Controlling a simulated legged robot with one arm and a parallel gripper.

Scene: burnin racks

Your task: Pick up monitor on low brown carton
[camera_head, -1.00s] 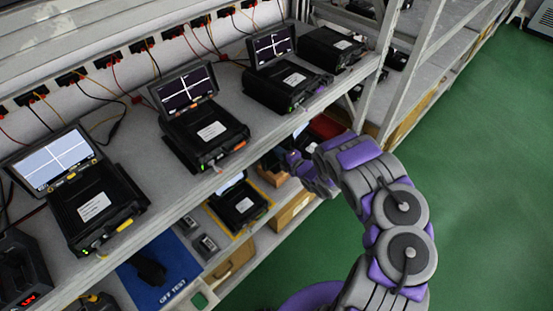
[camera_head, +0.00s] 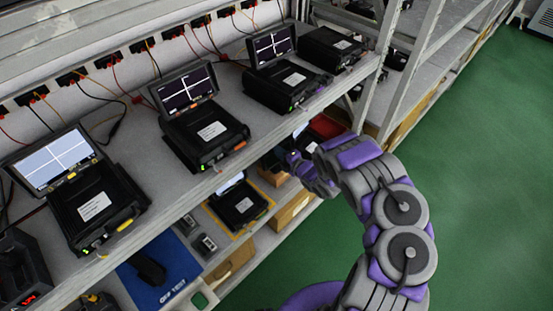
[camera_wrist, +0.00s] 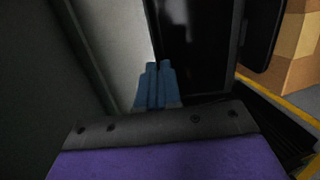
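My gripper (camera_wrist: 161,84) shows in the wrist view with two blue fingers close together, only a narrow gap between them. A dark upright panel with a black frame, apparently the monitor (camera_wrist: 202,45), stands right at the fingers. Its left edge lines up with the finger gap, and I cannot tell if it is pinched there. In the head view my gripper (camera_head: 294,161) reaches into the lower shelf beside a brown carton (camera_head: 272,175). The monitor is mostly hidden there by the upper shelf and my arm.
Several black testers with raised screens (camera_head: 205,134) line the upper shelf (camera_head: 150,170), whose edge lies close above my arm. Another tester (camera_head: 240,203) sits on a yellow-edged mat below. A blue mat (camera_head: 160,285) lies lower left. Green floor (camera_head: 480,170) is clear at the right.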

